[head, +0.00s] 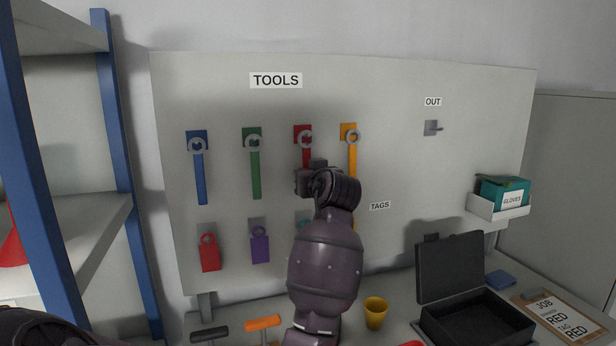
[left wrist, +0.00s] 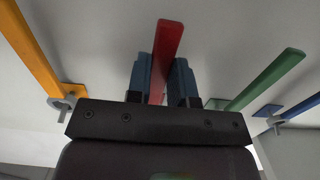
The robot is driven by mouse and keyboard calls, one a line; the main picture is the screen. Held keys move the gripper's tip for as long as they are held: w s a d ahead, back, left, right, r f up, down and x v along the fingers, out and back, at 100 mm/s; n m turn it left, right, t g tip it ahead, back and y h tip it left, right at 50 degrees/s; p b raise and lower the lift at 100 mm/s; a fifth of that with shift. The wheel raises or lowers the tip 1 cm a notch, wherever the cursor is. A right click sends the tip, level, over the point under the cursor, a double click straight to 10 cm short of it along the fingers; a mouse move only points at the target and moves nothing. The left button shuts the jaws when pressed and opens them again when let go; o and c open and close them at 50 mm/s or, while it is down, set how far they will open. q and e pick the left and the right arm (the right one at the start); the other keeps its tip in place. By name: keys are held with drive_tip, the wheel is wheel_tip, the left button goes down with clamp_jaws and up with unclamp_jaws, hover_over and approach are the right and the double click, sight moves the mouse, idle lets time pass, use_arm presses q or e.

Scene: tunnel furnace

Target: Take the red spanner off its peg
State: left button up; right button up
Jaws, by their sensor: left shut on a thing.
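The red spanner (head: 306,156) hangs on the tool board (head: 390,160), third from the left, its ring end at its red peg plate (head: 301,129). My left gripper (head: 312,178) is at its handle, in front of the board, and hides the lower handle in the head view. In the left wrist view the two fingers (left wrist: 162,85) are shut on the red handle (left wrist: 166,45), whose end sticks out past them. The ring end is hidden there. My right gripper is not in view.
A green spanner (head: 255,175) hangs to the left and an orange spanner (head: 352,160) close to the right. Coloured tags hang below, including a red tag (head: 209,257). An empty peg marked OUT (head: 432,128) is at the right. A yellow cup (head: 375,313) and open black case (head: 450,268) stand below.

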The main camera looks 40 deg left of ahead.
use_arm(q)
drive_tip(key=shift+r, duration=0.25)
drive_tip(key=shift+d, duration=0.1)
drive_tip(key=f+p+v, duration=0.1)
drive_tip(key=v, duration=0.9)
drive_tip(key=shift+s+r+p, duration=0.2)
drive_tip(key=shift+r+p, duration=0.1)
drive_tip(key=shift+p, duration=0.05)
